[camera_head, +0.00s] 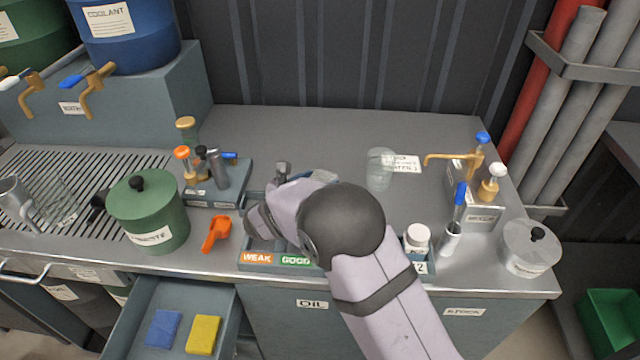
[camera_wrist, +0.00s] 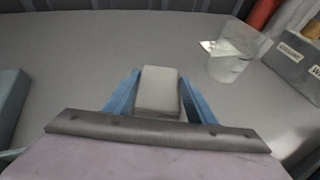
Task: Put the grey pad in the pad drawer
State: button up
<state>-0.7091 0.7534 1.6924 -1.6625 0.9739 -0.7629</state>
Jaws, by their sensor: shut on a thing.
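The grey pad (camera_wrist: 158,88) is between the blue fingers of my gripper (camera_wrist: 158,95) in the wrist view, with the grey bench top beyond it. My gripper is shut on the pad. In the overhead view my own wrist and forearm hide most of the gripper (camera_head: 318,176), and I cannot make out the pad there. An open drawer (camera_head: 128,318) is at the lower left, below the bench front. A blue pad (camera_head: 163,329) and a yellow pad (camera_head: 203,335) lie side by side in it, with bare floor around them.
A green lidded pot (camera_head: 148,212) and an orange scoop-like thing (camera_head: 216,234) stand near the bench edge above the drawer. A valve stand (camera_head: 215,190) is left of my gripper. A clear beaker (camera_head: 380,170) stands to its right. My arm partly covers a tray labelled WEAK and GOOD (camera_head: 268,259).

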notch_tip(320, 180, up, 20)
jog(key=p, duration=0.9)
jog(key=shift+f, duration=0.25)
dwell(0.9)
